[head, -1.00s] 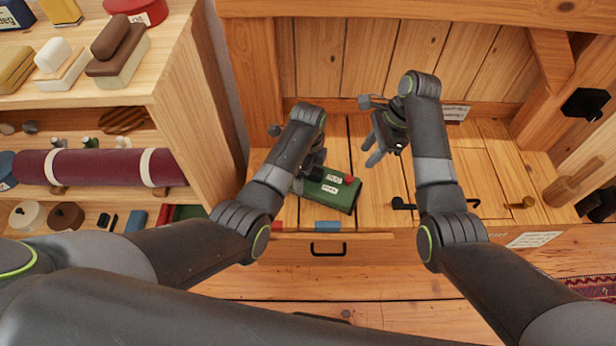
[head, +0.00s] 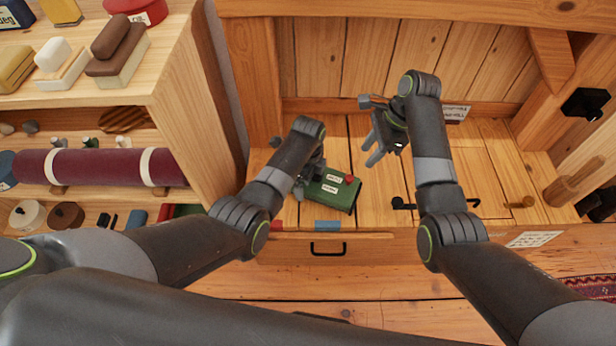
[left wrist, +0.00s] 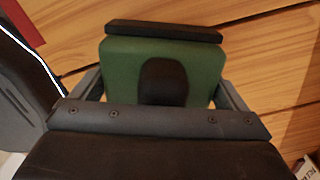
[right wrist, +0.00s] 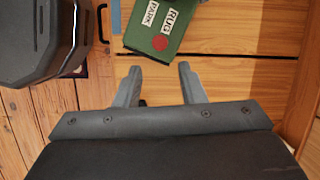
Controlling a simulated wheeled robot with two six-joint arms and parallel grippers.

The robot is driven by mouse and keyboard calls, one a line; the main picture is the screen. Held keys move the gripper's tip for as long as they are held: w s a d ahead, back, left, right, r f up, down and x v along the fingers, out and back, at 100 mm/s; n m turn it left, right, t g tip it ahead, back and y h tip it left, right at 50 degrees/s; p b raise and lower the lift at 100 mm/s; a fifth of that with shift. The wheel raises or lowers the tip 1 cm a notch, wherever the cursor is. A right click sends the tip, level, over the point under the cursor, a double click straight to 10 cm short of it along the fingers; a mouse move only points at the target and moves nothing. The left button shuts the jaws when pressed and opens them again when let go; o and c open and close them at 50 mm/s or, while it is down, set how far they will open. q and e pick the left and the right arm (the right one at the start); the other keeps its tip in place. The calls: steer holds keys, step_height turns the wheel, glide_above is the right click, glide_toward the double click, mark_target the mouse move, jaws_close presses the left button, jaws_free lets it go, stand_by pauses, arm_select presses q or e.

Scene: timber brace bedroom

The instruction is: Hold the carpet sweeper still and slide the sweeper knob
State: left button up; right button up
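The carpet sweeper (head: 343,195) is a green box with two white labels, lying on the wooden bench top. The red round sweeper knob (head: 349,180) sits on its top beside the labels; it also shows in the right wrist view (right wrist: 160,43). My left gripper (head: 311,185) is at the sweeper's left end. In the left wrist view the green body (left wrist: 205,70) fills the space between its fingers, which appear to press both sides. My right gripper (head: 374,153) is open and empty, up and right of the knob, apart from the sweeper.
A black handle (head: 402,203) lies right of the sweeper on the bench top. A drawer with a black pull (head: 328,249) is below the front edge. Shelves (head: 170,85) with a rolled maroon rug (head: 110,167) stand at left. The bench top between sweeper and black handle is clear.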

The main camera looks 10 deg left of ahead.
steer(key=shift+d, duration=0.1)
steer(key=c, duration=0.5)
steer(key=shift+w+d+n, duration=0.1)
steer(key=shift+d+n, duration=0.05)
steer(key=shift+n, duration=0.25)
steer(key=shift+c, duration=0.9)
steer(key=shift+d+n, duration=0.2)
steer(key=shift+n, duration=0.3)
jaws_close()
steer(key=w+d+n+t+y, duration=0.1)
steer(key=d+n, duration=0.6)
steer(key=n, duration=1.3)
steer(key=shift+d+r+n+t+y, duration=0.15)
steer(key=shift+d+n+t+y, duration=0.3)
steer(key=shift+y, duration=0.55)
steer(key=shift+w+a, duration=0.1)
